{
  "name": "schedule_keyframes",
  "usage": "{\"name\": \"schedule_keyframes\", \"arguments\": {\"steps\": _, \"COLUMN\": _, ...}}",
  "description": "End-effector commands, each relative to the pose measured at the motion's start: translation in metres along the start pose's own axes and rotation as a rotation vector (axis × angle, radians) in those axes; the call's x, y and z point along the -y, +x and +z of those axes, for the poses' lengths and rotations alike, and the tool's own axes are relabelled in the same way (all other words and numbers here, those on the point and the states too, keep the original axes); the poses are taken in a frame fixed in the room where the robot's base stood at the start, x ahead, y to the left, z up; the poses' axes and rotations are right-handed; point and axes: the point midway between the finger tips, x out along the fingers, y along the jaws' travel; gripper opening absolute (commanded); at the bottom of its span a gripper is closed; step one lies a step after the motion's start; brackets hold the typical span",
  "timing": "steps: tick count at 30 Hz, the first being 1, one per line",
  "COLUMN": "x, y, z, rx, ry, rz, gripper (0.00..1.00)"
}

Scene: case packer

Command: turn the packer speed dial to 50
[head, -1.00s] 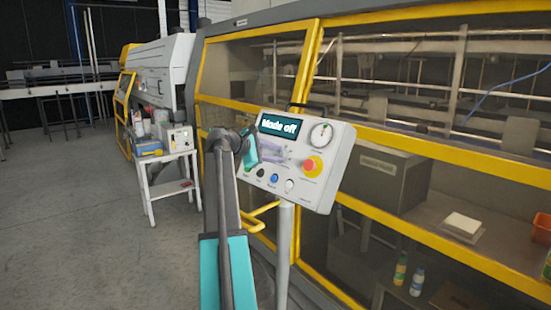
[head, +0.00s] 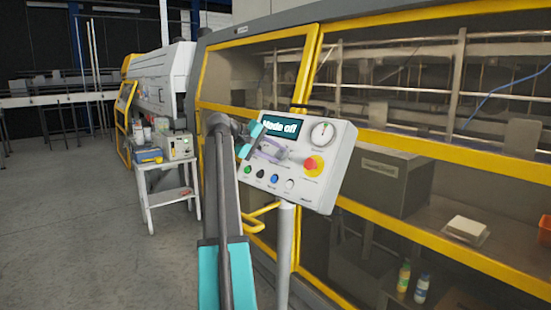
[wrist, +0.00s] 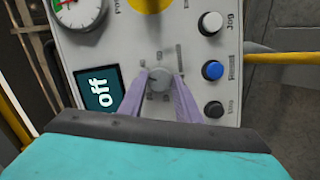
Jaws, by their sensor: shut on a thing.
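A grey control panel (head: 338,162) stands on a post. My gripper (wrist: 159,80) has its two purple fingers on either side of a small grey knob (wrist: 158,83), shut on it; short marks surround the knob, too blurred to read. In the head view my gripper (head: 271,151) covers the knob. A round white dial face (head: 322,133) with a pointer is at the panel's upper right. I cannot tell which of the two is the speed dial.
A red button (head: 312,166) on a yellow base sits below the dial face. Several push buttons, one of them blue (head: 274,179), line the panel's lower edge. Yellow-framed machine doors stand behind. A white side table (head: 168,176) is at left, with open floor before it.

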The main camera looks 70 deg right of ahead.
Motion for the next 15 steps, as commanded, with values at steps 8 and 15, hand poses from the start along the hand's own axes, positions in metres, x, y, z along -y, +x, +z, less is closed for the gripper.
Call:
{"name": "schedule_keyframes", "arguments": {"steps": 8, "x": 0.0005, "y": 0.0013, "z": -0.0011, "rx": 0.011, "ry": 0.26, "rz": -0.045, "gripper": 0.08}}
{"name": "schedule_keyframes", "arguments": {"steps": 15, "x": 0.0002, "y": 0.0015, "z": -0.0008, "rx": 0.022, "ry": 0.485, "rz": -0.085, "gripper": 0.08}}
